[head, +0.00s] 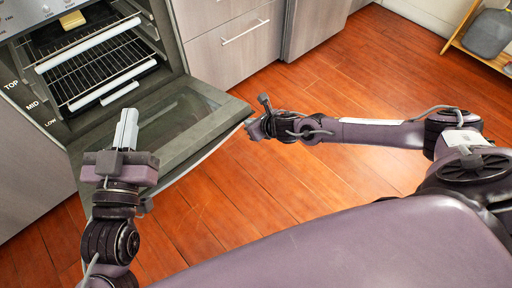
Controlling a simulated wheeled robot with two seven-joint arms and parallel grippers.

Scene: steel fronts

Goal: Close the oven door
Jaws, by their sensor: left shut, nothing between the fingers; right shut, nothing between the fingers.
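The oven (62,122) stands at the upper left with its wire racks in view. Its dark door (190,132) is folded down and open, reaching out over the floor. My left gripper (127,130) is shut and empty, pointing up in front of the door's left part; I cannot tell whether it touches it. My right gripper (250,126) is at the door's right outer corner, close to its edge. It is shut with nothing held, and contact with the door is unclear.
A small yellow item (72,20) sits in the upper part of the oven. Grey cabinet fronts (228,55) with a bar handle are right of the oven. A wooden shelf (480,52) with a grey container is at the upper right. The wooden floor (335,90) between is clear.

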